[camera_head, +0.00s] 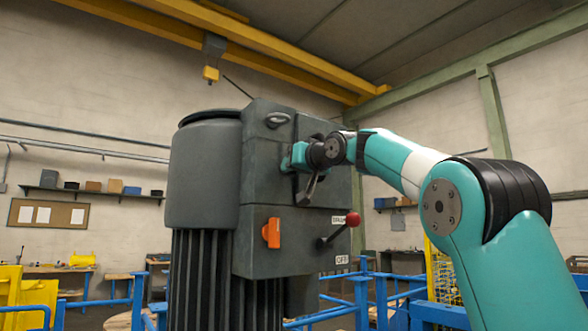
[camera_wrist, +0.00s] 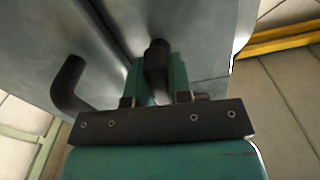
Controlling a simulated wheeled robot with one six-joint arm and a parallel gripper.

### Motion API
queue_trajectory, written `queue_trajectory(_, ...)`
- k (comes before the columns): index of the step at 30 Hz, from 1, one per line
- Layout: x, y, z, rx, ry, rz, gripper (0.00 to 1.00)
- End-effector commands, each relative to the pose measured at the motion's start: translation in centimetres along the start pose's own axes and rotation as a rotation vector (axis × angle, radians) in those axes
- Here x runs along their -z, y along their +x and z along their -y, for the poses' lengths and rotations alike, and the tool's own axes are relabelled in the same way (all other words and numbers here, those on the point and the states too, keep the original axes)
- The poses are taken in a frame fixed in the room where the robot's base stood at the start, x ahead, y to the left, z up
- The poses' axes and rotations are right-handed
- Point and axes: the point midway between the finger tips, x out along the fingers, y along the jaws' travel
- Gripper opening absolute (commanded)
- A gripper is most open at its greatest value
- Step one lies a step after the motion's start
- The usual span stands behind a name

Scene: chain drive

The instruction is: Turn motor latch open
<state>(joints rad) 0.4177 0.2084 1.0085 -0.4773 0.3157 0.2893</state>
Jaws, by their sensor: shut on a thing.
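The motor (camera_head: 205,180) is a large grey machine with a ribbed lower body and a box-shaped housing (camera_head: 262,185) on its right side. My gripper (camera_head: 293,160) is at the upper right part of the housing. In the wrist view, the green fingers of my gripper (camera_wrist: 158,75) are shut on a dark, round-ended latch handle (camera_wrist: 156,55) at a seam between grey panels. The fingers sit on either side of it, and its lower part is hidden between them. In the head view, my gripper and wrist hide most of the grip.
A dark bent handle (camera_wrist: 68,85) stands out left of my gripper in the wrist view. Below my gripper are a red-knobbed lever (camera_head: 352,219) beside an OFF label (camera_head: 342,259) and an orange switch (camera_head: 271,233). Blue railings (camera_head: 362,290) surround the motor.

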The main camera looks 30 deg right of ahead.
Motion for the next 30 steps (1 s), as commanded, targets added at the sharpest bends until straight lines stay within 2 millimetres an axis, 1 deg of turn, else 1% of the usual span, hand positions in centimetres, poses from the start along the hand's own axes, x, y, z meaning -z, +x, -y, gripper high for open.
queue_trajectory(1, -0.3, 0.07, -0.07, 0.0, -0.024, 0.006, 0.0)
queue_trajectory(9, -0.33, 0.09, -0.1, 0.0, -0.12, 0.008, 0.0)
queue_trajectory(26, -0.35, 0.1, -0.11, 0.0, -0.146, 0.009, 0.0)
queue_trajectory(27, -0.34, 0.1, -0.11, 0.0, -0.146, 0.009, 0.28)
queue_trajectory(29, -0.31, 0.09, -0.1, 0.0, -0.146, 0.008, 0.42)
queue_trajectory(30, -0.28, 0.08, -0.08, 0.0, -0.145, 0.007, 0.45)
